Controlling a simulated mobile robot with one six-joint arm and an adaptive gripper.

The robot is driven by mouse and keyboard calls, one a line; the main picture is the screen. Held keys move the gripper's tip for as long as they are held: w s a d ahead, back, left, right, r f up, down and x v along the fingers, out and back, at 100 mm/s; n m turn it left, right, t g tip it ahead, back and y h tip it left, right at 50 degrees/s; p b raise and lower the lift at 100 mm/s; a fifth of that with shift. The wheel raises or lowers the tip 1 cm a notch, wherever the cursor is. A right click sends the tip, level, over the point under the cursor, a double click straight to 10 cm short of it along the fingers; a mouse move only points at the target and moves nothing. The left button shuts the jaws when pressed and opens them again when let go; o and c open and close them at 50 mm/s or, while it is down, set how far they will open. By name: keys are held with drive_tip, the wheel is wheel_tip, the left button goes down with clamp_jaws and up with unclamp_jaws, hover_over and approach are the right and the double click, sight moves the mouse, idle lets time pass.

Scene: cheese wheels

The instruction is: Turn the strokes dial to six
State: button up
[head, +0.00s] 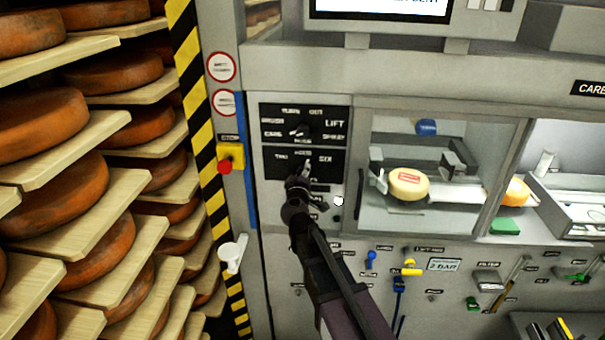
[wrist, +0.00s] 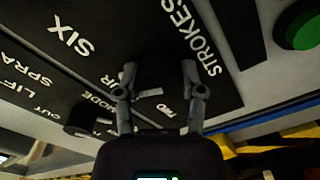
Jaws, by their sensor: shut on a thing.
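The black strokes dial (wrist: 157,72) sits on a black plate (wrist: 215,95) marked STROKES, with SIX, a partly hidden FOUR and TWO around it in the wrist view. My gripper (wrist: 159,78) has one finger on each side of the dial and is shut on it. A small pale mark on the dial faces the side between FOUR and TWO; its exact setting is hard to tell. In the head view my gripper (head: 299,183) reaches up to the lower black plate (head: 335,172), and mostly hides the dial.
The mode dial (head: 303,131) is just above, and also shows in the wrist view (wrist: 88,118). A red button on a yellow box (head: 230,157) and a white lever (head: 234,254) are to the left. Shelves of cheese wheels (head: 85,120) stand further left. A glazed bay (head: 445,150) is right.

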drive_tip(key=m, duration=0.4)
idle(0.5)
drive_tip(key=o, duration=1.1)
drive_tip(key=shift+o, duration=0.2)
drive_tip(key=shift+s, duration=0.1)
drive_tip(key=s, duration=1.2)
drive_tip(key=shift+a, duration=0.2)
drive_tip(key=shift+w, duration=0.1)
